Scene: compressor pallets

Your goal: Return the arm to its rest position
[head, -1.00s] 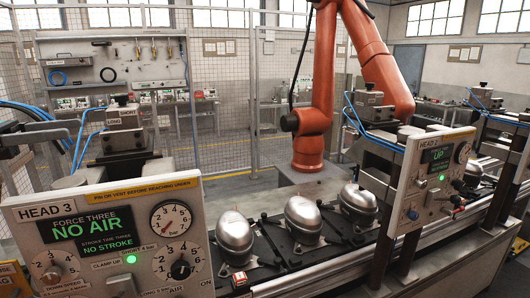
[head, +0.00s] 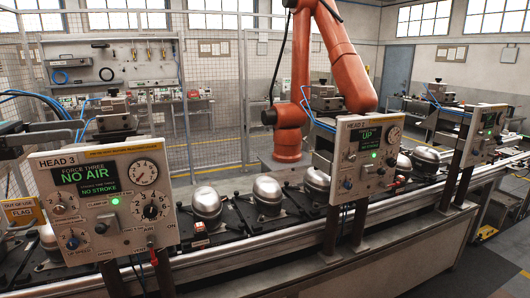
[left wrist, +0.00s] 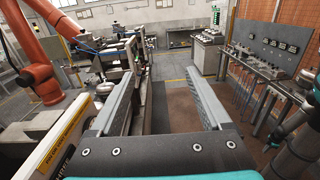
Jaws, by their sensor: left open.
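My left gripper (left wrist: 160,62) shows in the left wrist view, its two grey fingers spread wide apart with nothing between them. Beyond the fingers are the floor and the side of the machine line. I cannot make out the left gripper in the head view.
In the head view, the HEAD 3 panel (head: 105,200) and HEAD 2 panel (head: 365,158) stand before a line of silver domes (head: 267,190). An orange robot arm (head: 345,55) rises behind. In the left wrist view, a bench with gauges (left wrist: 265,70) stands right, bare floor (left wrist: 172,92) between.

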